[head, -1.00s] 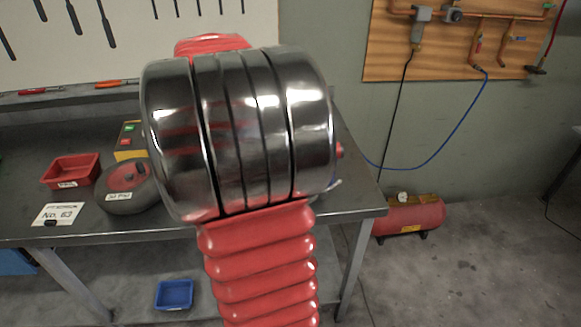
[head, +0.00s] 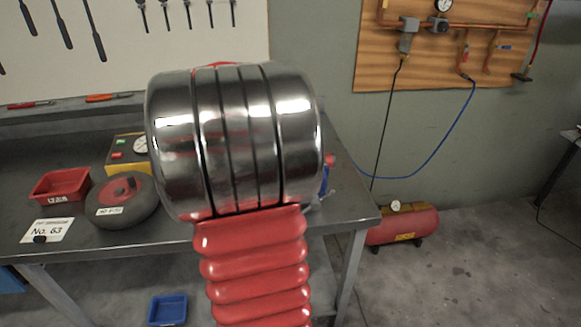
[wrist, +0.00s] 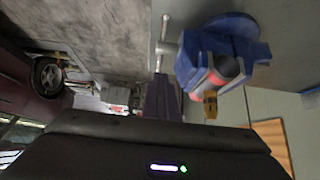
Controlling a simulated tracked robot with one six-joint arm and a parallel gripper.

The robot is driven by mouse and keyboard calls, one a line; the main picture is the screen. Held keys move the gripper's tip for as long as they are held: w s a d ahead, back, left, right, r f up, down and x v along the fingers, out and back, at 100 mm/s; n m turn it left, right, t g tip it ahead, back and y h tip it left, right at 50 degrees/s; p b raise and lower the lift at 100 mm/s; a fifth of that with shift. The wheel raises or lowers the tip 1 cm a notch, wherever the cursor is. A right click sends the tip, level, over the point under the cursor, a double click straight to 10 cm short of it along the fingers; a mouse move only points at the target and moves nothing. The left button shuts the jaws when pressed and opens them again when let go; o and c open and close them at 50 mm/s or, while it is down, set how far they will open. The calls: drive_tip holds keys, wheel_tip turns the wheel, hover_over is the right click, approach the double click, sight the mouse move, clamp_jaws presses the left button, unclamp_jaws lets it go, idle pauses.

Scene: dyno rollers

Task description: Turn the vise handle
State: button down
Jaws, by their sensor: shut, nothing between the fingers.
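The blue vise (wrist: 215,50) is at the upper right in the wrist view, on the grey bench. Its handle (wrist: 163,30) is a thin silver bar across the end of the screw, left of the vise body. My gripper (wrist: 159,84) is shut and empty. Its dark fingers reach up from the bottom of the wrist view, with their tips close to the handle's lower end; I cannot tell whether they touch. In the head view my arm hides most of the vise, and only a bit of blue (head: 324,184) shows at its right edge.
A red compressor (head: 410,225) stands on the floor at right. The floor beyond it is clear.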

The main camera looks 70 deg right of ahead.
sight(324, 196)
drive_tip(key=x, duration=0.7)
drive_tip(key=shift+s+f, duration=0.2)
drive_tip(key=shift+s, duration=0.05)
drive_tip(key=shift+a, duration=0.2)
drive_tip(key=shift+d, duration=0.15)
drive_tip(key=shift+w+d, duration=0.1)
